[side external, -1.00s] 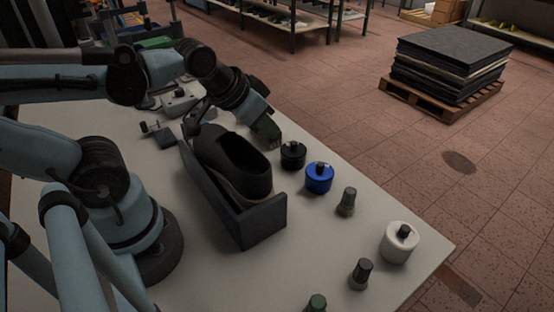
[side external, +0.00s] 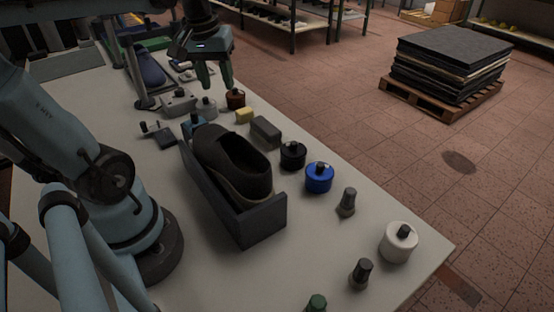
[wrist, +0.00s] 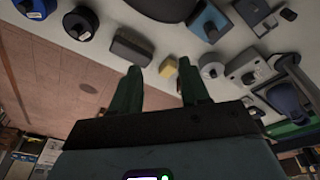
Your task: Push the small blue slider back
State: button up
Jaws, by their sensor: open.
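A small blue piece (side external: 193,121), which I take for the slider, stands at the far end of the dark shoe tray (side external: 262,222), partly hidden behind the black shoe (side external: 228,160). A blue block that looks like the same piece shows at the top of the wrist view (wrist: 209,22). My gripper (side external: 213,80) hangs above the far part of the table, beyond the shoe and apart from the blue piece. Its two green fingers (wrist: 160,72) are spread, with nothing held between them.
A grey block (side external: 266,131) and a yellow block (side external: 244,115) lie near the table's right edge. A black jar (side external: 292,156), a blue jar (side external: 319,178) and a white jar (side external: 399,243) line that edge. A grey device (side external: 178,102) and a blue shoe (side external: 150,70) stand farther back.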

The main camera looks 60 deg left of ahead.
aim_at(196, 122)
jog(key=s+a+r+n+g+h, duration=0.1)
jog(key=s+a+r+n+g, duration=0.1)
jog(key=s+a+n, duration=0.4)
jog(key=shift+m, duration=0.7)
jog(key=shift+w+a+f, duration=0.2)
jog(key=shift+w+f, duration=0.1)
jog(key=shift+f, duration=1.75)
jog(key=shift+w+a+f, duration=0.25)
jog(key=shift+w+f, duration=0.05)
jog(key=shift+f, duration=1.75)
jog(key=shift+w+a+f, duration=0.2)
jog(key=shift+w+f, duration=0.1)
jog(key=shift+f, duration=1.75)
jog(key=shift+c, duration=0.3)
grip_shut()
